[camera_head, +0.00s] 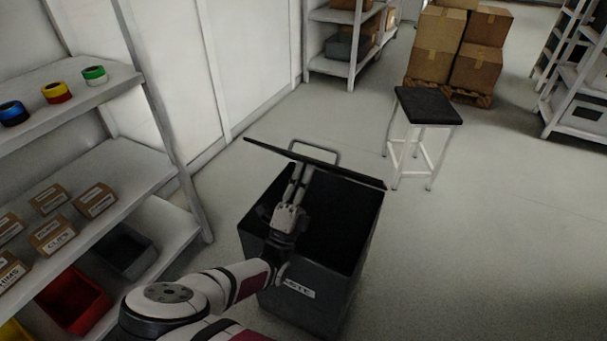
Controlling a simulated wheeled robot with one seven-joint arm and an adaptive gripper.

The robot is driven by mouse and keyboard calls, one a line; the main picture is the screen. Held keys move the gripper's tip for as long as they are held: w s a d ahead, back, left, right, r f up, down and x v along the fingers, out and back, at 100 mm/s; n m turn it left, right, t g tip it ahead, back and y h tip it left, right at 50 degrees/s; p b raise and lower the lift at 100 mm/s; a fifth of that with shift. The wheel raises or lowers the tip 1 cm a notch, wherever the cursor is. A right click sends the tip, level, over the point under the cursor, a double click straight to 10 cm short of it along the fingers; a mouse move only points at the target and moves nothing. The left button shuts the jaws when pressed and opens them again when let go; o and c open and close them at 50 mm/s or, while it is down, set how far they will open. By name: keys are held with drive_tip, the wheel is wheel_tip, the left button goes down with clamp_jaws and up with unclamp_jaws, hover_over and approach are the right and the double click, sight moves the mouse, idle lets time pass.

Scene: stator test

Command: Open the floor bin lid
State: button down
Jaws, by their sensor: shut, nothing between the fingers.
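The dark grey floor bin (338,286) stands on the floor at the middle of the view, with a white label on its front partly hidden by my arm. Its lid (334,170) is raised, seen nearly edge-on at the back of the bin, and the dark inside shows. A grey bar handle (328,150) sticks up beyond the lid. My gripper (297,178) is shut and empty. It reaches over the bin's opening, with its fingertips close to the lid; I cannot tell whether they touch it.
A shelf (110,157) with tape rolls, small boxes and coloured trays stands close on the left. A stool (428,106) with a black seat stands behind the bin to the right. Stacked cartons (474,68) are farther back.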

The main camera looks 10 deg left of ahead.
drive_tip(key=w+d+r+g+p, duration=0.1)
drive_tip(key=w+r+p, duration=0.1)
drive_tip(key=p, duration=0.1)
drive_tip(key=w+d+r+g+y+p, duration=0.1)
drive_tip(key=w+r+p, duration=0.2)
drive_tip(key=w+d+r+g+p, duration=0.1)
drive_tip(key=w+r+p, duration=0.1)
drive_tip(key=p, duration=0.1)
drive_tip(key=shift+w+r+g, duration=0.15)
drive_tip(key=shift+r+g, duration=0.15)
drive_tip(key=shift+g, duration=0.1)
drive_tip(key=w+d+r+g+y+p, duration=0.1)
drive_tip(key=w+d+g, duration=0.1)
drive_tip(key=w, duration=0.4)
drive_tip(key=w+d+r+g+y+p, duration=0.1)
drive_tip(key=w+d+r+g+p, duration=0.1)
drive_tip(key=w, duration=0.5)
drive_tip(key=shift+d, duration=0.2)
drive_tip(key=shift+w, duration=0.1)
